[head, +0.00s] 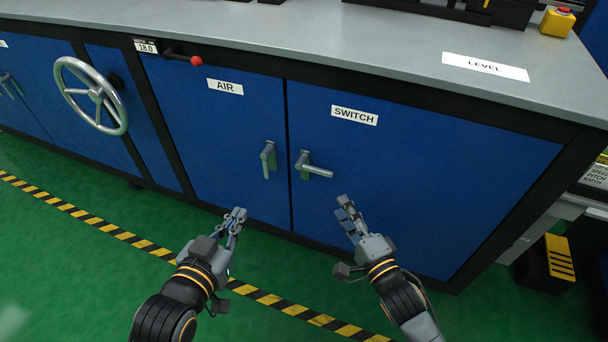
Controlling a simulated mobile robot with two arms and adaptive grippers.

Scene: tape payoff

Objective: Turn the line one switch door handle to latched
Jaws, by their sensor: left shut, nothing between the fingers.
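The blue door labelled SWITCH (354,115) is in the middle of the head view, closed in the cabinet front. Its grey lever handle (317,170) is near the door's left edge. The lever sticks out to the right from its mount, close to level and dipping slightly. My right gripper (345,207) is below and right of this handle, apart from it, with its fingers pointing up at the door; their gap is unclear. My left gripper (237,216) is shut and empty, below and left of the AIR door handle, touching nothing visible.
The AIR door (210,140) on the left has its own handle (268,159), with the lever hanging down. A handwheel (91,95) and a red-knobbed lever (195,61) are further left. The grey worktop (300,45) overhangs above. The green floor in front is clear.

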